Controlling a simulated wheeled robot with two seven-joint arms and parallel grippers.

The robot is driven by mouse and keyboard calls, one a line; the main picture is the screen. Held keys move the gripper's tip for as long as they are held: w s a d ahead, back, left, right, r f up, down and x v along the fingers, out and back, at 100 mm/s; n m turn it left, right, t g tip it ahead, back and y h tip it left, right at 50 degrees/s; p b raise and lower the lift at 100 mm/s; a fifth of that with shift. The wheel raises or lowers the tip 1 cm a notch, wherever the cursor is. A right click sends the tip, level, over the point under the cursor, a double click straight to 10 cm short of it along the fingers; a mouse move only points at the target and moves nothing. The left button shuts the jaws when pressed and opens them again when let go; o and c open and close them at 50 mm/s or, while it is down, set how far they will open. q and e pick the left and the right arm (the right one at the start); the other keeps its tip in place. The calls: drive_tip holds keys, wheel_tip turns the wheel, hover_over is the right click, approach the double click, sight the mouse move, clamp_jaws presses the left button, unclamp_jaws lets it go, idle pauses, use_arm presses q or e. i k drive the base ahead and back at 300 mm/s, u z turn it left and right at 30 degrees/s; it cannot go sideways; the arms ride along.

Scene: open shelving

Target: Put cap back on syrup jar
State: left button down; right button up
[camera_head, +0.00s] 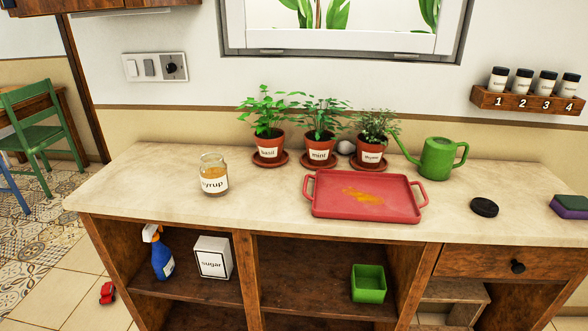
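A glass jar (214,175) labelled "syrup" stands upright on the left part of the counter top. Its top appears uncovered, and amber content shows inside. A round black cap (484,207) lies flat on the right part of the counter, right of the red tray. The jar and the cap are far apart, with the tray between them. Neither of my grippers shows in the head view.
A red tray (322,204) with an amber smear sits mid-counter. Behind it stand potted herbs (319,149) and a green watering can (438,160). A sponge (570,206) lies at the right edge. Shelves below hold a spray bottle (160,255), sugar box (213,259) and green container (368,285).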

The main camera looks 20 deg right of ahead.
sight(213, 170)
drive_tip(key=k, duration=0.7)
drive_tip(key=z, duration=0.05)
drive_tip(key=i, duration=0.6)
drive_tip(key=z, duration=0.75)
drive_tip(key=i, duration=0.7)
drive_tip(key=z, duration=0.6)
